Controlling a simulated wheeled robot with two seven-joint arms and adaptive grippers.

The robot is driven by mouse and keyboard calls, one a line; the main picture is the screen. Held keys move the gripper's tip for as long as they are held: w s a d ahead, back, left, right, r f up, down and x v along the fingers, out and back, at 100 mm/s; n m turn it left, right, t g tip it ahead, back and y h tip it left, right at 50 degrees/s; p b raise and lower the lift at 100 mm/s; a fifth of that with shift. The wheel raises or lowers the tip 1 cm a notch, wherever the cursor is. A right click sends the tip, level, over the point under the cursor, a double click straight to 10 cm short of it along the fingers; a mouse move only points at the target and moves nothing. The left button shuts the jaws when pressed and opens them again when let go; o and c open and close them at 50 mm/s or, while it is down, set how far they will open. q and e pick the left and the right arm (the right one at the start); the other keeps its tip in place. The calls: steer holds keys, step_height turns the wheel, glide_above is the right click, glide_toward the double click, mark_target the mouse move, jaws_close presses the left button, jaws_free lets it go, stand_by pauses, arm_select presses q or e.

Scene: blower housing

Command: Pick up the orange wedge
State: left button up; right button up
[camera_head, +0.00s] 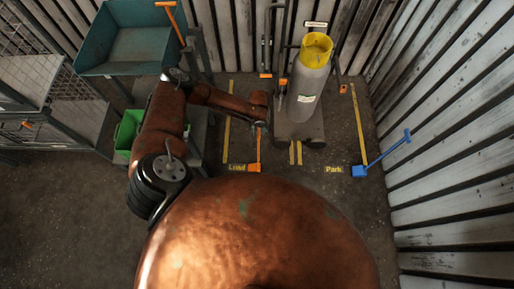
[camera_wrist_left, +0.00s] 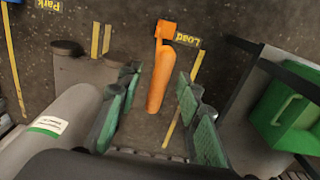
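The orange wedge (camera_head: 252,167) lies on the floor by the yellow "Load" label, its long handle pointing away toward the back. In the left wrist view the orange wedge (camera_wrist_left: 160,78) shows between the two green-padded fingers. My left gripper (camera_wrist_left: 158,84) is open, a finger on each side of the orange handle, with visible gaps. I cannot tell how high above it the fingers are. In the head view my left arm reaches in from the left to the wedge's handle end; its fingers are not clear there. My right gripper is not in view.
A grey cylinder with a yellow cap (camera_head: 312,80) stands on a dark cart (camera_head: 298,132) just right of the wedge. A blue wedge (camera_head: 361,171) lies by "Park". A green bin (camera_head: 126,131) and teal tub (camera_head: 132,47) are at left. Slatted walls enclose the back and right.

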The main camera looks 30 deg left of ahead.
arm_select(q)
step_height(320, 180, down, 5)
steer(key=shift+w+r+b, duration=0.1)
steer(key=shift+b, duration=0.5)
steer(key=shift+f, duration=0.4)
steer(key=shift+c, duration=0.6)
steer(key=c, duration=0.5)
jaws_close()
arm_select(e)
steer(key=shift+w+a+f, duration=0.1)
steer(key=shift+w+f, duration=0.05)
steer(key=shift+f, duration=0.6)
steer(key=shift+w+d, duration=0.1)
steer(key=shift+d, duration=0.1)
